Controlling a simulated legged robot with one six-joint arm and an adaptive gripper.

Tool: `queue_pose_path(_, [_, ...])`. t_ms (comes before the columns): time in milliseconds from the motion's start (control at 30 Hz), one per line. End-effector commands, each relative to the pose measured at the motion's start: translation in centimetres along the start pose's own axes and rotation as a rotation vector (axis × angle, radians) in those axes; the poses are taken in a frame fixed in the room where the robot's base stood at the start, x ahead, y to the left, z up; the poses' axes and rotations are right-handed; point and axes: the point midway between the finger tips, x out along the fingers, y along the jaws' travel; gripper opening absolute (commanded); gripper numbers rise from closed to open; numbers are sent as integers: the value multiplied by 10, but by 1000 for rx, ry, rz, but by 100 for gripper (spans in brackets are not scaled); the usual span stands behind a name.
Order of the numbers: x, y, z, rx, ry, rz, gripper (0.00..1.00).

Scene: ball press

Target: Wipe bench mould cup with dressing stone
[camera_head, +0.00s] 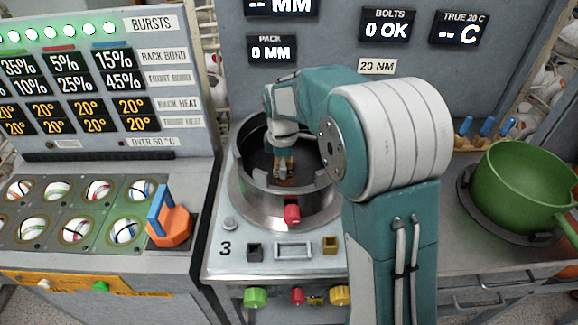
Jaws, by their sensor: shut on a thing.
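The bench mould cup (247,194) is a round, dark-lined metal cup with a notched steel rim, set in the middle bench. My arm reaches down into it from the right. My gripper (283,176) is inside the cup, close to its floor, with its fingers together. A small brownish piece shows at the fingertips, and I take it to be the dressing stone (284,182). It is mostly hidden by the fingers. I cannot tell whether it touches the cup floor. My arm hides the cup's right side.
A control panel with percent and temperature readouts (85,85) stands at left, above a tray of round holders (75,222). An orange block with a blue handle (168,220) sits left of the cup. A green pot (520,190) and blue-handled tools (487,127) are at right.

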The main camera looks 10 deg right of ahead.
Motion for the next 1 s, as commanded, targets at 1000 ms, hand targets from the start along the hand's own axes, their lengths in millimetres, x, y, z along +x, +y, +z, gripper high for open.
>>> queue_pose_path(1000, [4, -13, -29, 1, -1, -2, 7])
